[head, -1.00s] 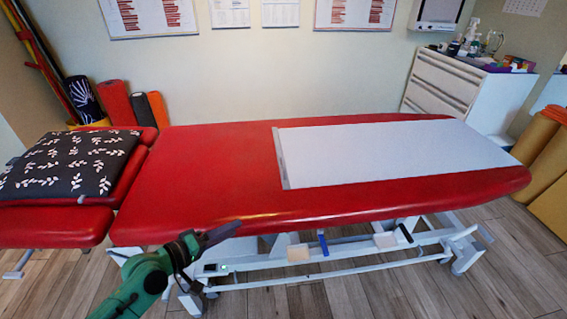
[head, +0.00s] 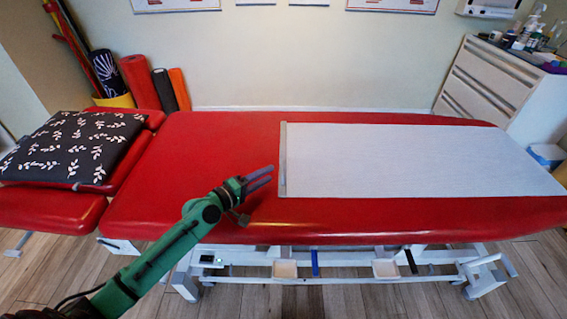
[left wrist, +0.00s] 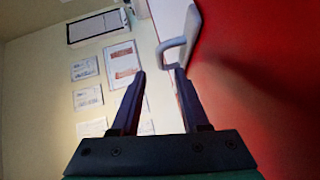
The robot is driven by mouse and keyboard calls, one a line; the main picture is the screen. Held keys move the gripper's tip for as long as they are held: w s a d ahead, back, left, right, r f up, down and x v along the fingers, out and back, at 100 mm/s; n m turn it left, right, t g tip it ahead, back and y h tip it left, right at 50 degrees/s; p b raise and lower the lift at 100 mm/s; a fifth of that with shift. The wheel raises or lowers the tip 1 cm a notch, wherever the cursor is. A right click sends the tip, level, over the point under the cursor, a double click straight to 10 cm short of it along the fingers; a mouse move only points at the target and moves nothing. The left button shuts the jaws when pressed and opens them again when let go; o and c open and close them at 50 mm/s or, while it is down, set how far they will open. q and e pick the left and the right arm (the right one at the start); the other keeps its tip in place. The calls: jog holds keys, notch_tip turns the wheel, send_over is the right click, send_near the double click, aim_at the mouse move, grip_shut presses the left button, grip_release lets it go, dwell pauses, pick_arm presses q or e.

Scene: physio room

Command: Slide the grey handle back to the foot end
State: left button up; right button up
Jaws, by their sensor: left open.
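The grey handle (head: 283,160) is a thin bar along the left edge of the white sheet (head: 400,160), which lies flat on the red treatment couch (head: 215,145). My left gripper (head: 272,173) is open and empty over the couch, just left of the handle's near part. In the left wrist view the grey handle (left wrist: 190,30) shows as a bar with a bent end just beyond my two dark fingertips (left wrist: 160,72). I cannot tell whether the fingers touch it; it is not gripped. My right gripper is not in view.
A black leaf-patterned pillow (head: 75,147) lies on the couch's raised left section. Rolled mats (head: 140,82) stand by the wall behind it. A white drawer cabinet (head: 490,80) with bottles stands at the back right. The red surface left of the handle is clear.

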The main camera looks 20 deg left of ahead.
aim_at(282, 165)
pick_arm(q)
jog(key=x, duration=0.7)
jog(key=shift+w+d+f, duration=0.1)
jog(key=shift+w+d, duration=0.05)
jog(key=shift+w, duration=0.1)
jog(key=shift+s, duration=0.1)
grip_shut()
dwell(0.8)
